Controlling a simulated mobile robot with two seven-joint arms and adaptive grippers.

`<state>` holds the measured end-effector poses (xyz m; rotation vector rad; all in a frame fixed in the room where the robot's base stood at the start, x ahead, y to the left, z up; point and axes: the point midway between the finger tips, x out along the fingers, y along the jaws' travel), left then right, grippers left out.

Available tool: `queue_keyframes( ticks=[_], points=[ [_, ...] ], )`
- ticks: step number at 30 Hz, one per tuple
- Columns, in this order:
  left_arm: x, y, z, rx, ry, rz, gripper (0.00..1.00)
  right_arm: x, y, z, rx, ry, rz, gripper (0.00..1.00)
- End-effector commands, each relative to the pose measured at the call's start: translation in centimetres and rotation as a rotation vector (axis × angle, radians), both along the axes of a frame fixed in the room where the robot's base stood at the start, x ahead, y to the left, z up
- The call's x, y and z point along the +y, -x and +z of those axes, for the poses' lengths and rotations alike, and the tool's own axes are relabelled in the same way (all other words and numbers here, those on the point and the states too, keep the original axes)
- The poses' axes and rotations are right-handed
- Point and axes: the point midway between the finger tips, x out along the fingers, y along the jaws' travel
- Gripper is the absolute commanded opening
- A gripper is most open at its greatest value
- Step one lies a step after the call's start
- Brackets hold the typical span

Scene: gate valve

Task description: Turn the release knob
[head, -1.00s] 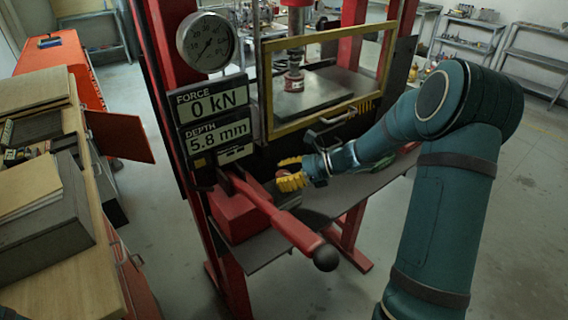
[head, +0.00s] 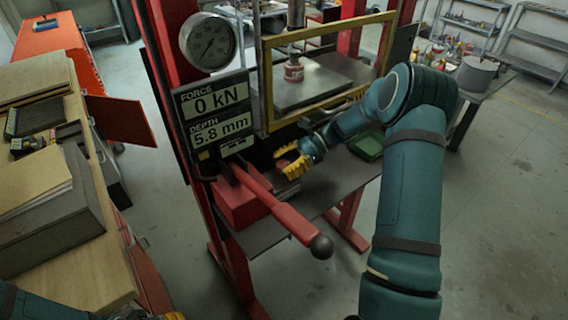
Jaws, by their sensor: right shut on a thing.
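The release knob (head: 282,163) is a small reddish round part low on the press front, just right of the red pump block; much of it is hidden by fingers. My right gripper (head: 285,162), with yellow fingers, is shut on it, one finger above and one below. The arm reaches in from the right. My left arm shows only at the bottom left edge, with a bit of yellow fingertip (head: 172,316) at the bottom; its opening cannot be seen. The display (head: 212,110) reads force 0 kN and depth 5.8 mm.
The red pump lever (head: 280,210) with a black ball end sticks out forward, left of and below my right gripper. The yellow guard frame (head: 325,65) stands above it. A green tray (head: 368,147) lies on the shelf at right. A wooden bench (head: 90,255) is at left.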

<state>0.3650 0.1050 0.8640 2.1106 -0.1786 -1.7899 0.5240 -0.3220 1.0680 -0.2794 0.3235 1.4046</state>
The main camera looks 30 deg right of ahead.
Motion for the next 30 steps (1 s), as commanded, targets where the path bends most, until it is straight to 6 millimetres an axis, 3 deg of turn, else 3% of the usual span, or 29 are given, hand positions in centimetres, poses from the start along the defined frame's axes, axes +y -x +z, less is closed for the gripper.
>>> queue_keyframes(
  ticks=[9, 10, 12, 23, 30],
  points=[
    [0.0, 0.0, 0.0, 0.000, 0.000, 0.000, 0.47, 0.1, 0.0, 0.0, 0.001, -0.002, 0.004, 0.07],
    [0.0, 0.0, 0.0, 0.000, 0.000, 0.000, 0.47, 0.1, 0.0, 0.0, 0.001, -0.002, 0.004, 0.52],
    [0.0, 0.0, 0.0, 0.000, 0.000, 0.000, 0.47, 0.1, 0.0, 0.0, 0.001, -0.002, 0.003, 0.75],
    [0.0, 0.0, 0.0, 0.000, 0.000, 0.001, 0.47, -0.2, 0.0, 0.1, 0.000, -0.001, 0.001, 0.75],
    [0.0, 0.0, 0.0, 0.000, 0.000, 0.000, 0.47, -3.3, 0.4, 1.4, -0.002, 0.001, -0.002, 0.75]
  ],
)
